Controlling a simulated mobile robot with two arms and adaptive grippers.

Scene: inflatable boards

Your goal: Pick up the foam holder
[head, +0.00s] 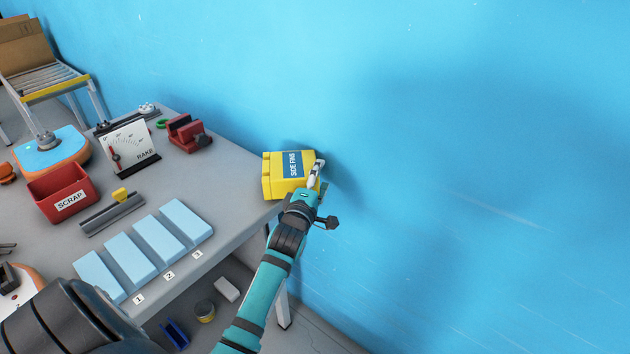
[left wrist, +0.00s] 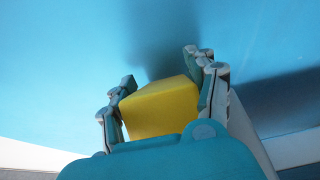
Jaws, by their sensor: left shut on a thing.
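The yellow block labelled SIDE FINS, which I take to be the foam holder (head: 275,176), is at the far right corner of the grey table, close to the blue wall. My left gripper (head: 317,176) is at its right side and shut on it. In the left wrist view, the foam holder (left wrist: 163,108) sits between the fingers of the left gripper (left wrist: 165,92), with its lower part hidden by the gripper's palm. I cannot tell whether it still touches the table. My right gripper is not in view.
The grey table (head: 232,180) holds several pale blue blocks (head: 158,243), a red SCRAP bin (head: 64,190), a gauge stand (head: 130,146) and a red clamp-like item (head: 187,133). The blue wall (head: 450,150) is close behind the held block. Small items lie under the table.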

